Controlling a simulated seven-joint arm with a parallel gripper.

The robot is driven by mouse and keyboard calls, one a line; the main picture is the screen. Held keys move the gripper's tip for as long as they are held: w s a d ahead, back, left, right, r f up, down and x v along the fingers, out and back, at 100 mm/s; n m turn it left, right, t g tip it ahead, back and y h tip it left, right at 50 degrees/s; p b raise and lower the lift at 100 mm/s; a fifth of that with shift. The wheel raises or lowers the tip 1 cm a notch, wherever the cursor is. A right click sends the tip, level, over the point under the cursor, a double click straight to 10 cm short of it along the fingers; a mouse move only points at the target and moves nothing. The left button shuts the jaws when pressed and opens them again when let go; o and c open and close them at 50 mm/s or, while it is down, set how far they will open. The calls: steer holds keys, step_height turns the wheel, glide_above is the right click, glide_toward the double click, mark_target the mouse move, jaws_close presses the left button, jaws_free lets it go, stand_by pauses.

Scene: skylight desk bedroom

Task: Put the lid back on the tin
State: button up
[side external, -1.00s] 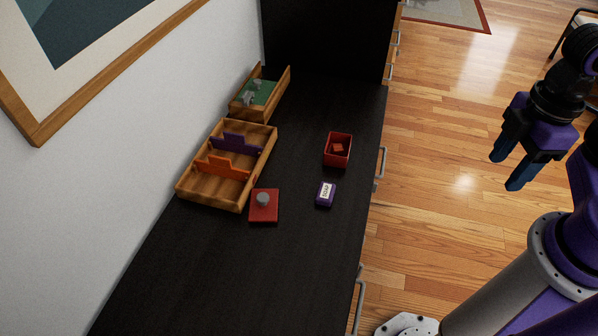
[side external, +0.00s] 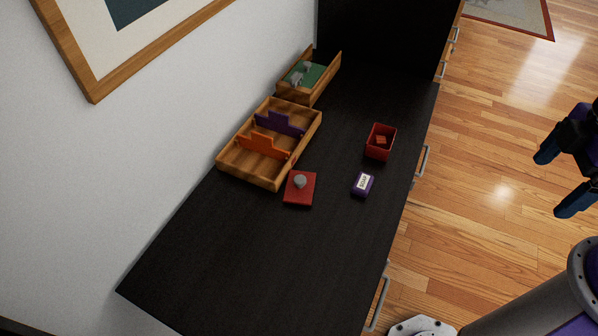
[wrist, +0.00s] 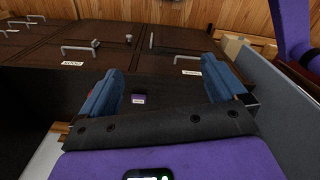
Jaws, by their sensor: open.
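The tin (side external: 380,146) is a small red open-topped box on the right part of the dark top in the side external view. A small orange-red piece (side external: 381,140) shows inside it. The lid (side external: 300,190) is a flat red square with a grey round knob, lying knob up on the dark top, left of and nearer than the tin. My gripper (side external: 551,185) is open and empty, off to the right above the wooden floor, well apart from both. Its blue fingers frame the wrist view (wrist: 162,66); I cannot make out tin or lid there.
A purple labelled box (side external: 363,184) lies between lid and tin, nearer the front. A wooden tray (side external: 232,160) with orange and purple dividers stands left of the lid. A wooden box (side external: 309,92) with green lining stands behind. The near dark top (side external: 240,260) is clear.

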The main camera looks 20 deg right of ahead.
steer(key=w+a+m, duration=0.9)
steer(key=w+a, duration=0.6)
steer(key=a, duration=0.3)
steer(key=m, duration=0.9)
glide_toward(297, 200)
step_height(297, 200, down, 8)
steer(key=shift+w+a+f, duration=0.1)
steer(key=shift+w+f, duration=0.05)
steer(key=shift+f, duration=0.05)
steer(key=c, duration=1.1)
steer(key=shift+r, duration=2.25)
